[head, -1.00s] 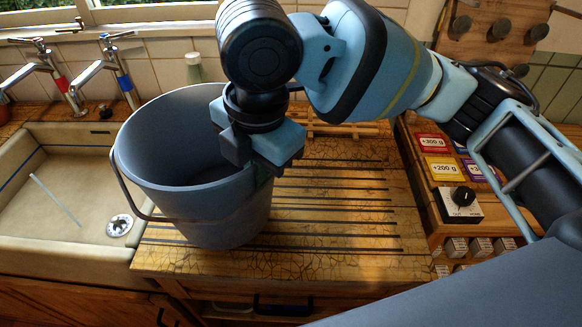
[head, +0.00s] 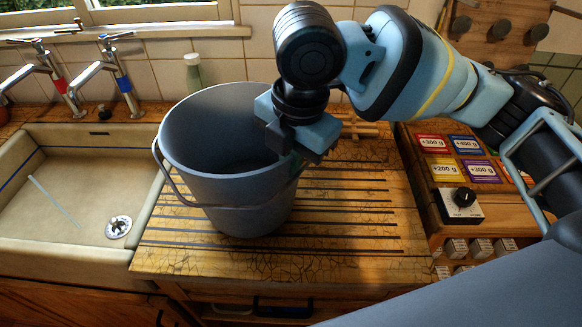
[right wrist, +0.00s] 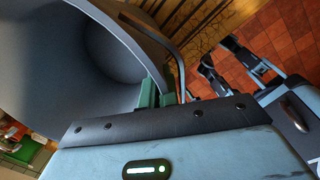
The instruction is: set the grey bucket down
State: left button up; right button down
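The grey bucket (head: 230,190) is upright over the slatted wooden draining board (head: 345,235), right of the sink. I cannot tell whether its base touches the board. Its wire handle hangs down the front. My right gripper (head: 300,150) is shut on the bucket's right rim. In the right wrist view, the green finger pads (right wrist: 156,94) pinch the bucket wall (right wrist: 105,60), and the bucket's inside looks empty where visible. My left gripper (right wrist: 215,55) appears beyond the bucket in the right wrist view, its dark fingers apart and empty; it is outside the head view.
The sink (head: 75,190) with two taps lies to the left. A green bottle (head: 193,75) stands behind the bucket. A dial box (head: 460,205) and coloured weight cards (head: 458,160) are at the right.

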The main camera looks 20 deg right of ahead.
notch_tip(320, 180, down, 2)
dwell(0.5)
pick_arm(q)
jog(key=shift+d, duration=0.1)
pick_arm(e)
jog(key=c, duration=1.7)
grip_release()
jog(key=shift+f, duration=0.2)
jog(key=shift+r, duration=0.15)
